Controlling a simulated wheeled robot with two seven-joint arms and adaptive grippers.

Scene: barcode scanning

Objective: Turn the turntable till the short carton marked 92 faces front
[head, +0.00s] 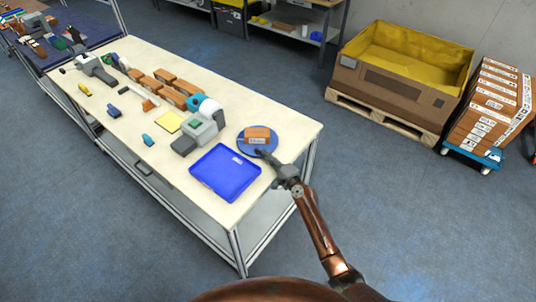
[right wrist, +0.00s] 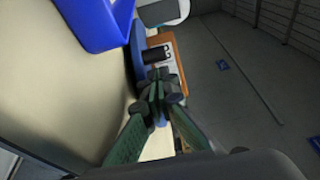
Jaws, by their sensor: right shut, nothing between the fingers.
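The turntable (head: 243,148) is a round blue disc near the right end of the table. A short orange-brown carton (head: 258,132) stands on it, with a white label on the side toward the table's near right edge; any number is too small to read. My right gripper (head: 261,153) is shut and empty at the disc's near edge, close to the carton. In the right wrist view, my fingertips (right wrist: 157,78) are together beside the blue turntable (right wrist: 138,45) and the carton's white label (right wrist: 163,70). Contact cannot be told. My left gripper is not in view.
A blue tray (head: 226,172) lies just left of the turntable. A grey-green device (head: 203,130), a yellow pad (head: 168,122) and several brown cartons (head: 165,76) are farther along the table (head: 130,118). Open floor lies to the right, before a large yellow-lined crate (head: 395,85).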

